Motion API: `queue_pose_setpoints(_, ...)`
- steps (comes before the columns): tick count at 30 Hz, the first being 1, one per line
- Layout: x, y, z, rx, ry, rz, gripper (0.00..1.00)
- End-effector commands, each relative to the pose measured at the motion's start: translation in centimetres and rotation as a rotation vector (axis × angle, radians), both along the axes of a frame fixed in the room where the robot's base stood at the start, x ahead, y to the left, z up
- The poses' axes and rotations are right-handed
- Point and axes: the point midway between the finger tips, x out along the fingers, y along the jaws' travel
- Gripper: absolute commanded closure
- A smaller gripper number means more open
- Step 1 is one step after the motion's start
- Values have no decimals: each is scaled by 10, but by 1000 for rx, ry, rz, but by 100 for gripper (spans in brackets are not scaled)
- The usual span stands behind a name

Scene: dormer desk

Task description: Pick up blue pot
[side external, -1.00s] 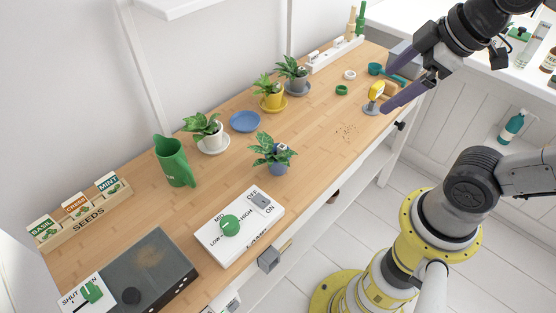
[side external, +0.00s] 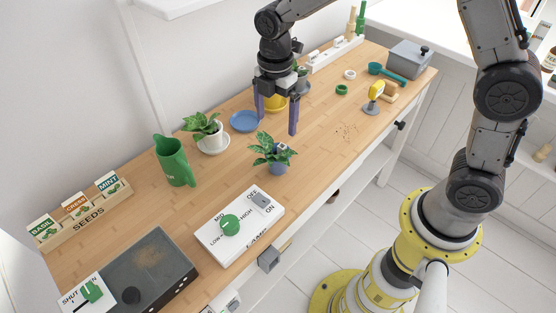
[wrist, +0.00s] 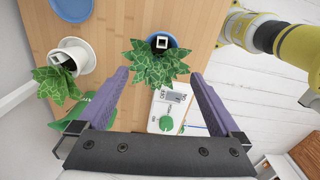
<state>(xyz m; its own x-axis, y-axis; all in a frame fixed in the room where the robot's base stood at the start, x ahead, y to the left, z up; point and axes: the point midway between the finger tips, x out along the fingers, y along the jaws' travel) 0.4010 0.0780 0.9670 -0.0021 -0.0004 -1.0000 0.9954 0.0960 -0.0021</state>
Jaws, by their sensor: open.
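The blue pot (side external: 279,168) holds a leafy green plant and stands upright near the front edge of the wooden desk. In the wrist view its blue rim (wrist: 152,38) shows at top centre, with the leaves spreading toward the camera. My gripper (side external: 277,124) is open and empty, with purple fingers pointing down. In the wrist view the plant lies between and beyond the fingertips (wrist: 160,72); nothing is gripped.
A white pot (side external: 212,139) with a plant, a blue saucer (side external: 244,121) and a green jug (side external: 174,160) stand nearby. A white control panel (side external: 236,232) lies in front of the blue pot. The yellow pot (side external: 276,102) is partly hidden behind my gripper.

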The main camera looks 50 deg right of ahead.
Motion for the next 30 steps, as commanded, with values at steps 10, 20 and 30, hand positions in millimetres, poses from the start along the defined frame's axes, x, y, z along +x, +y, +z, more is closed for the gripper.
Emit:
queue_pose_setpoints(10,-1,-1,-61,0,2,-1,0)
queue_pose_setpoints(20,-2,-2,-88,0,2,-2,0)
queue_pose_setpoints(30,-2,-5,-128,0,-1,-1,0)
